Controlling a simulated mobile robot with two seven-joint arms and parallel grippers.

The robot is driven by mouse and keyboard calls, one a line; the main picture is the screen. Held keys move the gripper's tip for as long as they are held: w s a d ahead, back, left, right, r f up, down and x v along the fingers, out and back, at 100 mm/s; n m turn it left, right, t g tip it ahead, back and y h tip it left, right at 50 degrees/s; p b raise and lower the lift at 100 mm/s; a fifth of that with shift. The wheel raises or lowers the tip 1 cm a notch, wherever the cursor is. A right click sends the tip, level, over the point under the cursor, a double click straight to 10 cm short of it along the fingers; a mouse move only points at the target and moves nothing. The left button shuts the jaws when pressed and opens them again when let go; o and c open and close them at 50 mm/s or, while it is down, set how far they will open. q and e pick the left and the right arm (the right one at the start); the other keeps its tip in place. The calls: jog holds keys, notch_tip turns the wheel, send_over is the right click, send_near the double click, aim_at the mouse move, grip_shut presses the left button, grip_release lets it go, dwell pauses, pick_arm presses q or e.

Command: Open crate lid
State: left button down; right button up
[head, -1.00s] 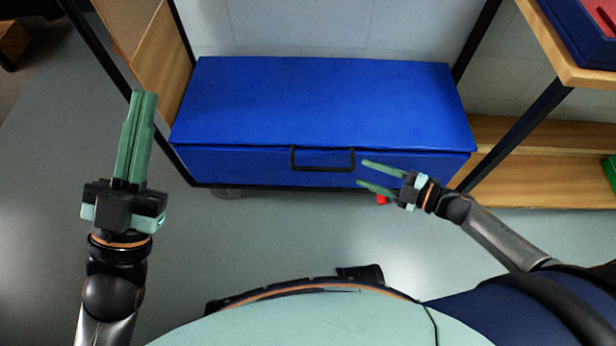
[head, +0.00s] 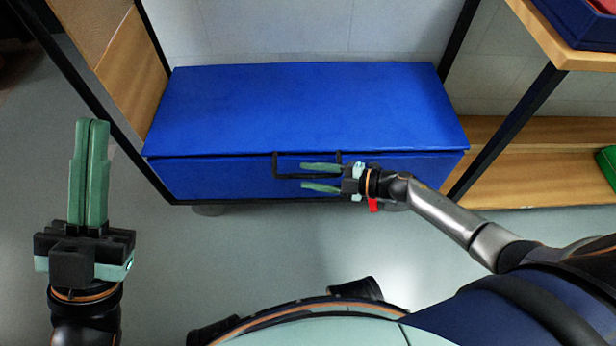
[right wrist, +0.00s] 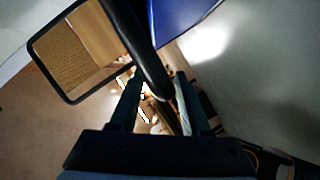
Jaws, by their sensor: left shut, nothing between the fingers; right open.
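The blue crate has a flat blue lid (head: 310,105) lying down over its blue body (head: 215,182), with a thin dark seam along the front. A black loop handle (head: 275,165) is on the front. My right gripper (head: 303,177) is open at the handle, coming in from the right. In the right wrist view a thick black handle bar (right wrist: 143,50) runs down between the two open fingers, with no visible grip on it. My left gripper (head: 91,122) is shut and empty, pointing up, left of the crate and apart from it.
Black frame posts stand beside the crate, with a wooden panel (head: 130,75) at left. A wooden shelf (head: 530,165) and a green object (head: 608,165) are at right. A red piece (head: 373,205) shows below my right gripper. The grey floor (head: 240,250) in front is clear.

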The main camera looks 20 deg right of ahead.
jog(key=shift+w+a+f, duration=0.15)
jog(key=shift+w+a, duration=0.2)
jog(key=shift+a, duration=0.15)
grip_shut()
dwell(1.2)
